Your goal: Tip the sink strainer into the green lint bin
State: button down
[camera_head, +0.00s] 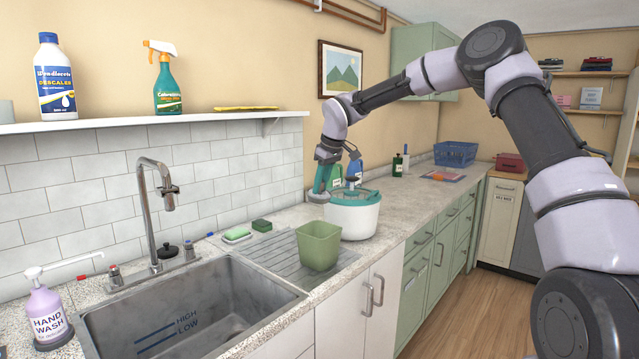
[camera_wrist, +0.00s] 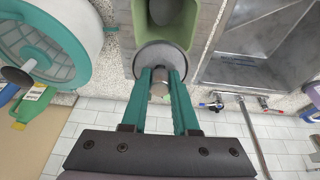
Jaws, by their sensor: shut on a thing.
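My gripper (camera_head: 322,181) points down over the drainboard, behind the green bin and left of a white tub. In the wrist view its teal fingers (camera_wrist: 161,80) are shut on the knob of a round grey sink strainer (camera_wrist: 160,52). The fingers hide part of the strainer, and its contents cannot be made out. The green lint bin (camera_head: 320,247) stands upright on the drainboard's front right. In the wrist view the bin (camera_wrist: 203,42) lies just beyond the strainer, which overlaps its near rim. A dark round shape shows inside the bin; I cannot tell what it is.
A white tub with a teal lid (camera_head: 354,214) stands close to the bin's right. The sink (camera_head: 190,310) with its tall faucet (camera_head: 150,210) is at left. A sponge (camera_head: 237,235) and a dark green block (camera_head: 262,225) lie by the wall. Bottles stand behind the tub.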

aim_at(324, 198)
jog(key=f+t+y, duration=0.1)
jog(key=s+d+t+y, duration=0.1)
jog(key=t+y, duration=0.1)
jog(key=shift+s+f, duration=0.15)
jog(key=shift+f, duration=0.25)
jog(key=shift+s+a+f+t+y, duration=0.1)
jog(key=shift+a+f+t+y, duration=0.05)
jog(key=shift+f+t+y, duration=0.2)
jog(key=shift+d+r+t, duration=0.1)
jog(key=shift+d+t, duration=0.1)
jog(key=shift+t, duration=0.05)
jog(key=shift+s+a+f+y, duration=0.1)
jog(key=shift+s+f+y, duration=0.05)
jog(key=shift+f+y, duration=0.3)
jog(key=shift+r+t, duration=0.1)
jog(key=shift+t, duration=0.3)
jog(key=shift+s+d+f+y, duration=0.1)
jog(key=shift+d+f+y, duration=0.1)
jog(key=shift+f+y, duration=0.1)
jog(key=shift+s+d+f+t+y, duration=0.15)
jog(key=shift+f+t+y, duration=0.6)
jog(key=shift+t+y, duration=0.5)
jog(key=shift+w+d+f+t+y, duration=0.15)
jog(key=shift+f+t+y, duration=0.65)
jog(key=shift+t+y, duration=0.45)
jog(key=shift+s+d+f+t+y, duration=0.15)
jog(key=shift+f+t+y, duration=0.6)
jog(key=shift+t+y, duration=0.45)
